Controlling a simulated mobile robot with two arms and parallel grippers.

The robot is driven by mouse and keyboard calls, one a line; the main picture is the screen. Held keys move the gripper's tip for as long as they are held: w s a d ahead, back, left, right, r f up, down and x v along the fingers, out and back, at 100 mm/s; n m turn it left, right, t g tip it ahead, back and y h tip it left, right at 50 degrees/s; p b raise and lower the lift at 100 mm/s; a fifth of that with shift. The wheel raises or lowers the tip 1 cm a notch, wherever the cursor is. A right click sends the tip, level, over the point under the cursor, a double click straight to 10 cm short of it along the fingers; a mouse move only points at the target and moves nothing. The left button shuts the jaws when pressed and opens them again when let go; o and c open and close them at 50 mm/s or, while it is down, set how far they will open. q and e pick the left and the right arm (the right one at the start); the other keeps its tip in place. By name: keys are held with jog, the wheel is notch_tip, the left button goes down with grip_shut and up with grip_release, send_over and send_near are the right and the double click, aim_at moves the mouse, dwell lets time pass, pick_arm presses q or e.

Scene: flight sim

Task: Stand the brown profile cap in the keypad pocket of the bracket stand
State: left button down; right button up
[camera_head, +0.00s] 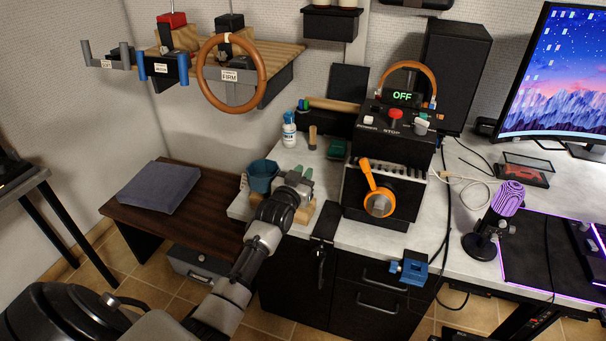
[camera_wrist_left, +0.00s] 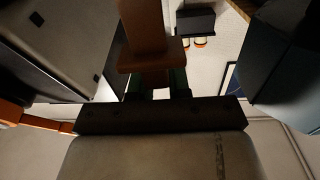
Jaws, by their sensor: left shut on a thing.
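My left gripper (camera_head: 306,174) is over the front left part of the desk, its green fingertips pointing away from me. In the left wrist view, the gripper (camera_wrist_left: 160,84) is shut on a brown piece with a wide flange and a straight stem, which looks like the brown profile cap (camera_wrist_left: 148,52). The gripper hides most of this hold in the head view. A tan wooden block (camera_head: 303,213) shows just under the gripper; I cannot tell whether it belongs to the bracket stand. The keypad pocket cannot be made out. My right gripper is not in view.
A blue-teal pot (camera_head: 263,177) stands close left of the gripper. A black console (camera_head: 400,135) with an orange lever (camera_head: 368,175) stands close right. Behind are a white bottle (camera_head: 289,130) and a small brown upright piece (camera_head: 312,138). A blue clamp (camera_head: 410,268) sits at the desk's front edge.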

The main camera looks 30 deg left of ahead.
pick_arm(q)
jog(key=shift+f+b, duration=1.3)
jog(key=shift+f, duration=0.65)
jog(key=c, duration=1)
grip_release()
jog(key=s, duration=0.3)
jog(key=s+d, duration=0.1)
jog(key=s, duration=0.6)
jog(key=shift+s+d, duration=0.35)
jog(key=shift+d, duration=0.05)
